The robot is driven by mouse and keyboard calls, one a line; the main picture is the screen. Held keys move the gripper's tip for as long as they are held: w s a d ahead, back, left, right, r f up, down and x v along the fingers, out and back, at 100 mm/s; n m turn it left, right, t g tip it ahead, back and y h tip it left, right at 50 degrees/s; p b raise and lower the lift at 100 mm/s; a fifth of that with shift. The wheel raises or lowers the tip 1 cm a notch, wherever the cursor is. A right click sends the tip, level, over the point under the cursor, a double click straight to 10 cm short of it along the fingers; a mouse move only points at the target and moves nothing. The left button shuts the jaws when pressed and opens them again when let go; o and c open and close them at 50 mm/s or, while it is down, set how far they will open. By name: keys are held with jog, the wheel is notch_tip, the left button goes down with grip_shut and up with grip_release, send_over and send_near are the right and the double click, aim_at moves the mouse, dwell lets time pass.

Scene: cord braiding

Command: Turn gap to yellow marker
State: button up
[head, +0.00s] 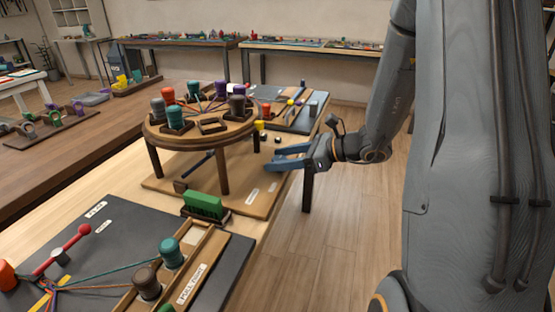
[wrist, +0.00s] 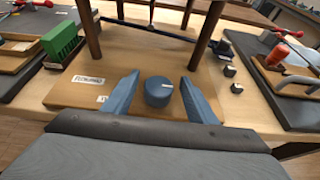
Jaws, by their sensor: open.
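The round wooden braiding disk (head: 190,139) stands on dark legs above a wooden base (head: 160,184). Red, teal, purple and grey-brown bobbins sit around its top. An empty slot (head: 211,126) shows at the disk's near side. A yellow marker (head: 259,125) is at the disk's right edge, to the right of that slot. My gripper (head: 281,157) is low at the right of the stand, below the disk's level. In the wrist view my open gripper (wrist: 160,76) has its fingers on either side of a blue-grey knob (wrist: 157,94) on the base, with visible space on both sides.
Stand legs (wrist: 197,40) rise just beyond the fingers. A green block (head: 203,205) in a holder stands at the near side. Small dark blocks (wrist: 230,72) lie to the right in the wrist view. A dark board (head: 60,245) with cords and bobbins lies at lower left.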

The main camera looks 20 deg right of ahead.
jog(key=shift+w+a+f, duration=0.1)
jog(key=shift+w+a, duration=0.05)
jog(key=shift+c, duration=0.2)
jog(key=shift+a, duration=0.1)
jog(key=c, duration=1)
jog(key=shift+n+g, duration=0.3)
jog(key=shift+g, duration=0.1)
jog(key=n+g+y+p, duration=0.2)
jog(key=n+g, duration=0.3)
jog(key=g, duration=0.1)
jog(key=n+g, duration=0.3)
jog(key=shift+d+y, duration=0.2)
jog(key=shift+y, duration=0.1)
jog(key=shift+n, duration=0.3)
